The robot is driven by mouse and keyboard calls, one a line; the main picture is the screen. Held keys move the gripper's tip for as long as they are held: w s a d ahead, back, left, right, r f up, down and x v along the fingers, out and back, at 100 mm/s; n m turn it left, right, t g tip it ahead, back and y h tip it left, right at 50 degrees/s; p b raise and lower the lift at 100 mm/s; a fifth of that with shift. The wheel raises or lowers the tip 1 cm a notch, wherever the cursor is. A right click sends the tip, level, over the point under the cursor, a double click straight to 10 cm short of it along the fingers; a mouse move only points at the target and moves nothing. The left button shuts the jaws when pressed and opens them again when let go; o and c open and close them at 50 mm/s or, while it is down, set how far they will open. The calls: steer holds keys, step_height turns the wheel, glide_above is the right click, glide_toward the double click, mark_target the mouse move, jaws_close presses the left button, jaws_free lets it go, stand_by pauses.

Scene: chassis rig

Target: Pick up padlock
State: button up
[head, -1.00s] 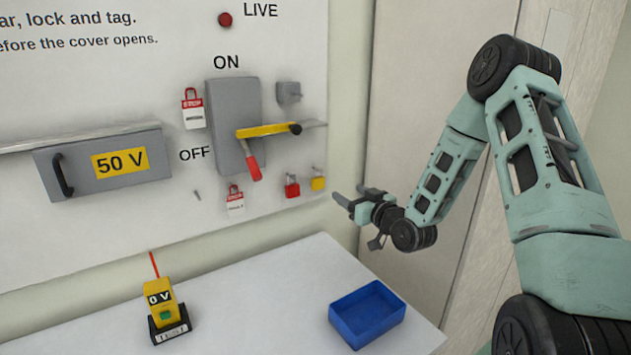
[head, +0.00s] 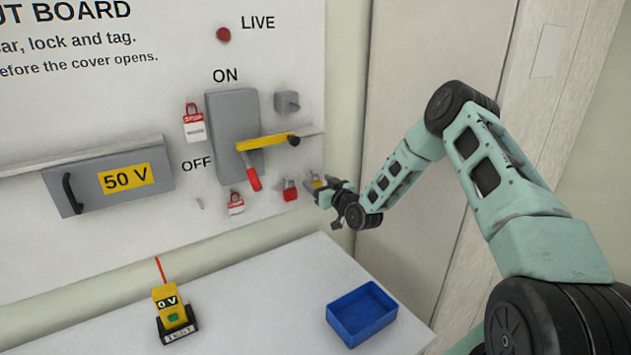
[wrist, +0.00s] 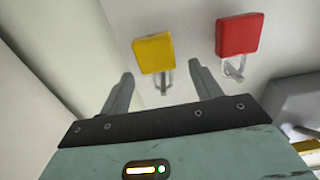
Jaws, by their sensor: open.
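Two padlocks hang on the white board. The red padlock (head: 290,190) hangs below and right of the switch lever, and it also shows in the wrist view (wrist: 239,34). The yellow padlock (head: 316,181) is just right of it, partly hidden by my gripper in the head view. In the wrist view the yellow padlock (wrist: 154,53) shows its body and shackle. My gripper (head: 326,192) is open at the board beside the yellow padlock. In the wrist view my gripper (wrist: 160,80) has its two fingers apart, with the yellow padlock ahead of and between them. I cannot tell whether they touch it.
A grey switch box (head: 234,135) with a yellow bar (head: 268,143) and red lever is left of the padlocks. A blue bin (head: 362,314) and a yellow tester (head: 172,307) stand on the white table (head: 265,290). The table between them is clear.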

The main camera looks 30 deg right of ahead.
steer(key=shift+w, duration=0.45)
steer(key=c, duration=1.1)
